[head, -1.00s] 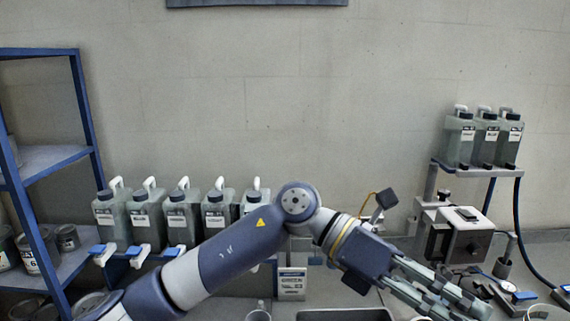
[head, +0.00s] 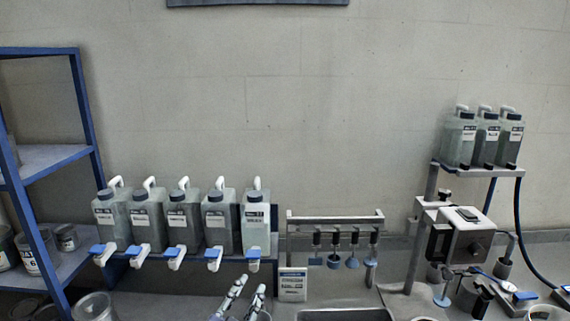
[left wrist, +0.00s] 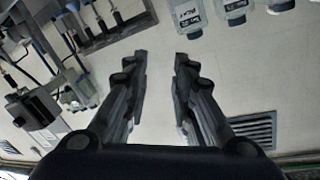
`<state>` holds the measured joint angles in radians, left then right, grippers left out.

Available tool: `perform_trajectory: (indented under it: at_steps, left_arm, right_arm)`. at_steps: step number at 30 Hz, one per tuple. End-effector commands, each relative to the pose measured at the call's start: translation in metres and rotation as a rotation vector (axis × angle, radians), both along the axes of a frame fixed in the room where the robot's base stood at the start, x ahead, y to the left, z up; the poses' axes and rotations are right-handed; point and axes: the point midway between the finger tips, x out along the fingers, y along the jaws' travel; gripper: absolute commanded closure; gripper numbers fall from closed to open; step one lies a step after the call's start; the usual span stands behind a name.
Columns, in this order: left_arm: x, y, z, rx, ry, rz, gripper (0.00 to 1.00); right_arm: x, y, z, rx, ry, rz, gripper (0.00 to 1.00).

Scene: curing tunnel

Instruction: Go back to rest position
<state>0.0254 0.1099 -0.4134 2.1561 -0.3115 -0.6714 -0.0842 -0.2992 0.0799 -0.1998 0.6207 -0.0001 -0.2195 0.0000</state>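My left gripper (head: 249,286) shows at the bottom of the head view, its two fingers pointing up and standing apart. It is in front of the row of jugs (head: 178,222), below the rightmost one. In the left wrist view the left gripper (left wrist: 160,55) is open, with nothing between its fingers. The rest of my left arm is out of the head view. My right gripper is in neither view.
A blue shelf unit (head: 87,115) with cans stands at the left. A rack with hanging tools (head: 337,219) and a tray (head: 345,315) are right of the gripper. A machine (head: 462,240) and more jugs (head: 460,140) are farther right.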

Motion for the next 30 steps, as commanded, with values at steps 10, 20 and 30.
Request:
perform_trajectory:
  at_steps: [10, 20, 30]
  left_arm:
    - [-0.15, 0.091, -0.18, -0.108, 0.758, 0.235, 0.76]
    - [-0.283, 0.124, -0.232, -0.126, 1.189, 0.349, 0.76]
    - [-0.281, 0.123, -0.348, -0.116, 1.257, 0.359, 0.76]
  right_arm:
    - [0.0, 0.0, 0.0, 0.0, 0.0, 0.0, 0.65]
    - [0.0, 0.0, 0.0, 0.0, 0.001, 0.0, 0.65]
    - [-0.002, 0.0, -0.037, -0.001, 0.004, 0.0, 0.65]
